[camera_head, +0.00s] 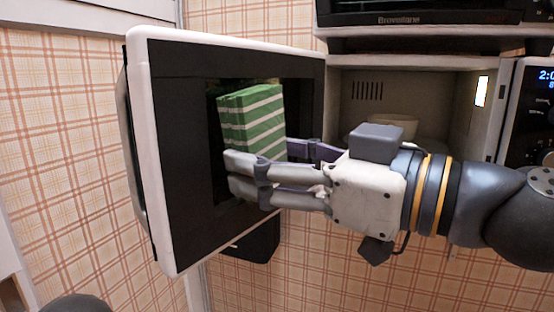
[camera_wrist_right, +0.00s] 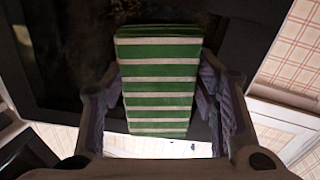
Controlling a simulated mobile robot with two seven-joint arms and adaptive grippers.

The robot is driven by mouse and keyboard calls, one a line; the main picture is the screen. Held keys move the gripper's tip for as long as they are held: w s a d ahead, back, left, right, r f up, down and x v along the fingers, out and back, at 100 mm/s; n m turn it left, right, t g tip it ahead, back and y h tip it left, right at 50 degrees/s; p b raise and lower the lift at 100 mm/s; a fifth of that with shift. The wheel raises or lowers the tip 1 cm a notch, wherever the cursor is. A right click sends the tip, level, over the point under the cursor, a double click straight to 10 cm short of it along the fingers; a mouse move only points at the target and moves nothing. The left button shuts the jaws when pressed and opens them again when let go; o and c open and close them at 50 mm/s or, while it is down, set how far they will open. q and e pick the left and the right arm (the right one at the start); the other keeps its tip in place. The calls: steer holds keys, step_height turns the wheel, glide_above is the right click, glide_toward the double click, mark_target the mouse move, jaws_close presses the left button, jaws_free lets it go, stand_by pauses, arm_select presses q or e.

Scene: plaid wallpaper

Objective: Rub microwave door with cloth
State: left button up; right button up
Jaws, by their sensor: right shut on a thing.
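The microwave door (camera_head: 165,140) stands swung open at the left in the head view, its dark inner face with a white frame turned toward my right gripper. The microwave body (camera_head: 460,105) is to the right of it, with its lit cavity showing. My right gripper (camera_head: 255,178) is shut on a folded green cloth with white stripes (camera_head: 252,118). The cloth is upright against or very near the door's inner face; I cannot tell if it touches. In the right wrist view the cloth (camera_wrist_right: 160,85) sits between the two fingers (camera_wrist_right: 162,110). My left gripper is not in view.
A light round dish (camera_head: 392,124) stands inside the cavity, partly behind my right gripper. A control panel with a clock (camera_head: 535,95) is at the right. A dark appliance (camera_head: 420,14) sits above. Plaid wallpaper (camera_head: 60,130) lies behind the door.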

steer(key=shift+w+a, duration=0.1)
steer(key=shift+a, duration=0.05)
steer(key=shift+w+d+r+p, duration=0.2)
steer(key=shift+w+d+p, duration=0.1)
steer(key=shift+w, duration=0.2)
steer(key=shift+s+a+f, duration=0.15)
steer(key=shift+s+a, duration=0.2)
steer(key=shift+s, duration=0.15)
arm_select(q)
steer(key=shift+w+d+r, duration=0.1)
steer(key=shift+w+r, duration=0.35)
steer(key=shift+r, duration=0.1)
